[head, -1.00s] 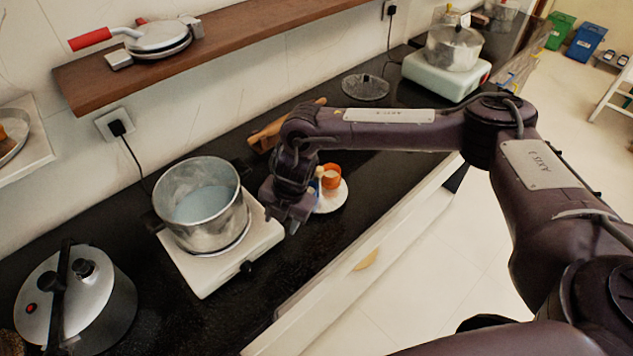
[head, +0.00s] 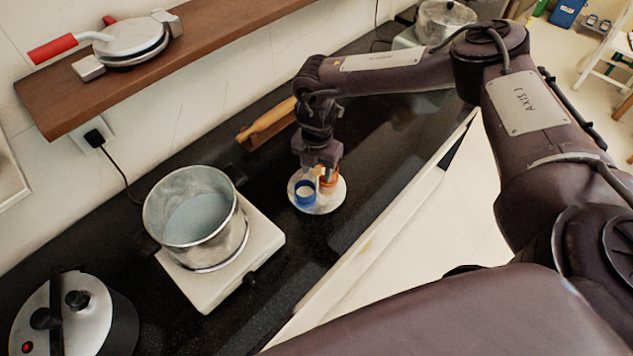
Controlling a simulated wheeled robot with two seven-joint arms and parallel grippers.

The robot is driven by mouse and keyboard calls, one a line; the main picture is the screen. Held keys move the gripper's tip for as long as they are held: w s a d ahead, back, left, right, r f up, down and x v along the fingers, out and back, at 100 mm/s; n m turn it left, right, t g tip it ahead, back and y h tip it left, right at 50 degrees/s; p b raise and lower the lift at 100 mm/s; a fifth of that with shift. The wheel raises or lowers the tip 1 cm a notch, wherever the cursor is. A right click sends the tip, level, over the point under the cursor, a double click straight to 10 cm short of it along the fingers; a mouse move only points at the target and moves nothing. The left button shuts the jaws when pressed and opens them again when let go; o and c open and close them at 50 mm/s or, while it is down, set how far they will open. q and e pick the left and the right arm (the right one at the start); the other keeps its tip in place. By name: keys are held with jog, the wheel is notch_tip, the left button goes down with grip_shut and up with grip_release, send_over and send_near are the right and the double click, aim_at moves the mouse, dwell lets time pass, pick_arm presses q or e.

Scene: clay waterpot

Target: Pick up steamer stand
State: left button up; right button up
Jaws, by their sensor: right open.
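The steamer stand seems to be the round pale plate (head: 335,201) on the dark counter, with a blue-rimmed cup (head: 305,192) and an orange cup (head: 329,182) on it. A thin upright post (head: 317,174) stands between the cups. My right gripper (head: 318,170) points down right above the stand, open, with its fingers close to the post top. The gripper hides part of the plate's far side, and I cannot tell if it touches the post. My left gripper is not in view.
A metal pot (head: 197,222) of pale liquid sits on a white burner (head: 222,268) left of the stand. A wooden rolling pin (head: 268,122) lies behind. A pressure cooker (head: 70,320) is at lower left. The counter's front edge runs close to the stand's right.

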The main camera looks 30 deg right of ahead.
aim_at(317, 182)
jog(key=shift+f, duration=1.25)
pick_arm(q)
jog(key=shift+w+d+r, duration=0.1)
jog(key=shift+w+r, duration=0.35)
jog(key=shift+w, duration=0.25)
pick_arm(e)
grip_shut()
